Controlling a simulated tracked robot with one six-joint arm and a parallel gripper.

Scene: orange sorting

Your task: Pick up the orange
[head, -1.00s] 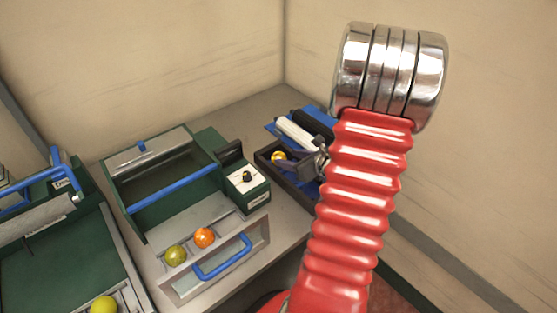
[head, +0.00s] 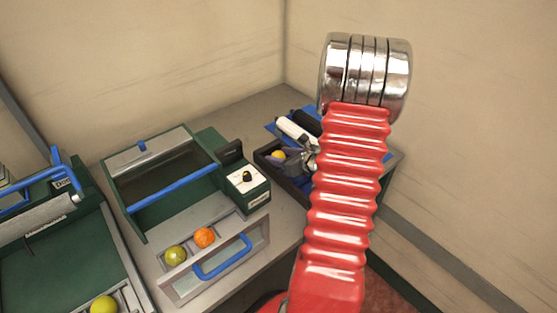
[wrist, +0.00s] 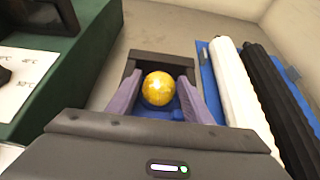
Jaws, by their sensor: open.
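A yellow-orange fruit (head: 278,155) lies in a dark open box (head: 262,160) at the back of the table. In the wrist view the fruit (wrist: 158,89) is round, speckled and sits between my two purple fingers. My gripper (wrist: 158,80) is open around it; whether a finger touches it, I cannot tell. In the head view my gripper (head: 294,160) is at the box, partly hidden by my red arm. A brighter orange fruit (head: 204,237) sits in the metal tray (head: 185,285) in front of the green machine.
A yellow-green fruit (head: 176,256) lies beside the bright orange one, and another yellow-green fruit (head: 103,304) is at lower left. The green machine (head: 208,150) stands left of the box. White (wrist: 240,95) and black rollers (wrist: 282,95) lie on a blue base to its right.

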